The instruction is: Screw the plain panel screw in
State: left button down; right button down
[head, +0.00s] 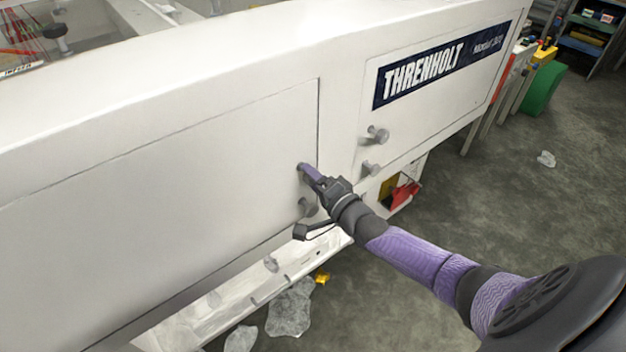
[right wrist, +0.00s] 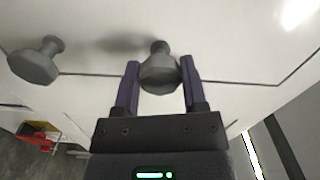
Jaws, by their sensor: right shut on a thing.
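The plain panel (head: 150,185) is the large unlabelled white panel on the machine's left part. The plain panel screw (head: 301,166) is a grey round-headed screw near its right edge. My right gripper (head: 308,172) is shut on this screw. In the right wrist view, the purple fingers of the right gripper (right wrist: 160,80) stand on either side of the grey screw head (right wrist: 158,74). The head stands off the white surface on a short shank. How deep the thread sits is hidden. My left gripper is not in view.
Another grey screw (head: 307,207) stands just below the held one. Two more screws (head: 377,134) stick out of the labelled panel (head: 450,75) to the right. A white tray-like ledge (head: 225,300) runs below. Clear plastic scraps (head: 290,308) lie on the floor.

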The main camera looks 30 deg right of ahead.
jog(key=shift+f+m+b, duration=0.1)
jog(key=shift+m+b, duration=0.2)
jog(key=shift+m, duration=0.9)
jog(key=shift+c, duration=0.7)
grip_release()
jog(key=s+p, duration=0.3)
jog(key=s, duration=0.7)
jog(key=shift+d, duration=0.4)
